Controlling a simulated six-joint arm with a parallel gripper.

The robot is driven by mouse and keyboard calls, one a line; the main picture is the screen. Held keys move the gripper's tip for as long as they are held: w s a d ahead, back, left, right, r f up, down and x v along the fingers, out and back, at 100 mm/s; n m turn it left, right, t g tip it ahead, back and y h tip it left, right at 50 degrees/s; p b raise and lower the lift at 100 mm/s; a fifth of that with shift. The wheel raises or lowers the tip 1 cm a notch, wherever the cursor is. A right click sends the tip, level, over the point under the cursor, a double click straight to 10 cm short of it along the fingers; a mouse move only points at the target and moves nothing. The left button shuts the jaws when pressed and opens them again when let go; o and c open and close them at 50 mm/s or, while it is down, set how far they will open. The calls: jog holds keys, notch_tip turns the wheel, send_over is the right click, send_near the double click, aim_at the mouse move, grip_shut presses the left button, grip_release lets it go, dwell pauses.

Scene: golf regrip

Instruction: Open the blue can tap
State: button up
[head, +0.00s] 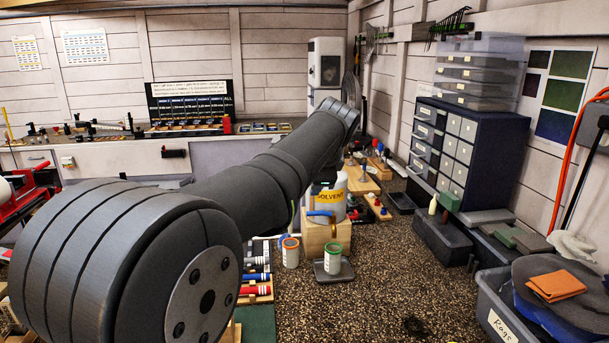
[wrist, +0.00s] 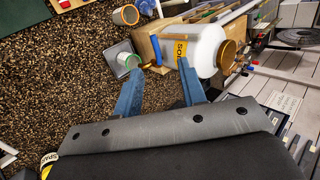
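In the wrist view the can (wrist: 206,49) is just beyond my right finger. The blue tap (head: 322,214) is at the can's front end; it shows as a small blue lever in the wrist view (wrist: 156,50). Whether the tap is open or closed I cannot tell. My gripper (wrist: 159,67) is open and empty, its two blue fingers spread, with the tap ahead of the gap. In the head view my arm hides most of the gripper.
A green-rimmed cup (head: 333,257) stands on a grey square tray (head: 345,274) below the tap. An orange-rimmed cup (head: 290,252) stands to its left. Red and blue grips (head: 256,290) lie farther left.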

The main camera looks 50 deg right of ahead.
jog(key=s+g, duration=0.1)
send_near(313, 212)
jog(key=x, duration=0.8)
jog(key=shift+w+d+f, duration=0.15)
jog(key=shift+w+f, duration=0.05)
grip_shut()
jog(key=shift+s+a+n+t+y, duration=0.2)
jog(key=shift+s+n+y, duration=0.45)
jog(key=shift+n, duration=0.55)
jog(key=shift+s+a+n+t+y, duration=0.1)
jog(key=shift+s+n+t+y, duration=0.25)
jog(key=shift+s+n+y, duration=0.6)
jog(key=shift+s+a+n+t+y, duration=0.2)
jog(key=shift+n+y, duration=0.3)
jog(key=shift+n, duration=0.95)
